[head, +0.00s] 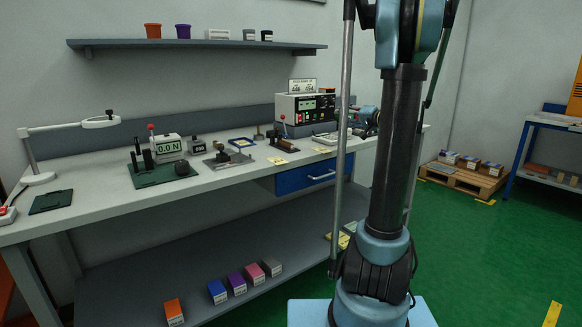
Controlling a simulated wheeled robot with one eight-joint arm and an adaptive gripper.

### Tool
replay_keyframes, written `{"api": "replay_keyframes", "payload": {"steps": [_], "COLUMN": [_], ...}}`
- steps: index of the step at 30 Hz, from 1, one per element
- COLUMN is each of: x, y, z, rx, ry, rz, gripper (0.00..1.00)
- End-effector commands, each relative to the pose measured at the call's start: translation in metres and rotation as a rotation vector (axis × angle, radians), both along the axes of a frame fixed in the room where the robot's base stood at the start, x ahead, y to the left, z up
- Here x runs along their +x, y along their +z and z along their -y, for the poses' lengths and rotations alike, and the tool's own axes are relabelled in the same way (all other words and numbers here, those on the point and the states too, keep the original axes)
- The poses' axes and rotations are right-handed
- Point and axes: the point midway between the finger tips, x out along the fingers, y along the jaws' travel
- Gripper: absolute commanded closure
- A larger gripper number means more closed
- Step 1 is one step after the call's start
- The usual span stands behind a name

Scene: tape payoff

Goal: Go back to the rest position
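My arm stands upright in the right half of the head view, with its light blue base at the bottom and its upper part cut off by the top edge. A small light blue and dark part, which looks like my gripper (359,121), shows behind the thin strut at the right end of the bench. Its fingers are too small and too much covered to tell whether they are open or shut, or whether they hold anything. It appears near the instrument box (295,108), but I cannot tell whether it touches anything.
The long workbench (110,205) carries a lamp (70,128), a force gauge reading 0.0 N (167,147) and several small fixtures. A blue drawer (305,178) hangs under it. Small boxes lie on the lower shelf (130,290). A pallet (462,178) stands right; green floor (480,250) is clear.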

Motion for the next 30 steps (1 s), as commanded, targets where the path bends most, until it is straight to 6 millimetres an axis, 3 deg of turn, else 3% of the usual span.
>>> {"api": "replay_keyframes", "payload": {"steps": [5,11,15,21,30], "x": [-0.024,-0.068,-0.113,-0.179,-0.279], "y": [-0.009,-0.031,-0.055,-0.094,-0.156], "z": [-0.024,-0.057,-0.082,-0.103,-0.108], "rx": [-0.055,-0.151,-0.251,-0.398,-0.633], "ry": [0.037,0.092,0.14,0.194,0.243], "rz": [-0.048,-0.134,-0.217,-0.336,-0.506], "gripper": [0.54,0.54,0.54,0.54,0.54]}}
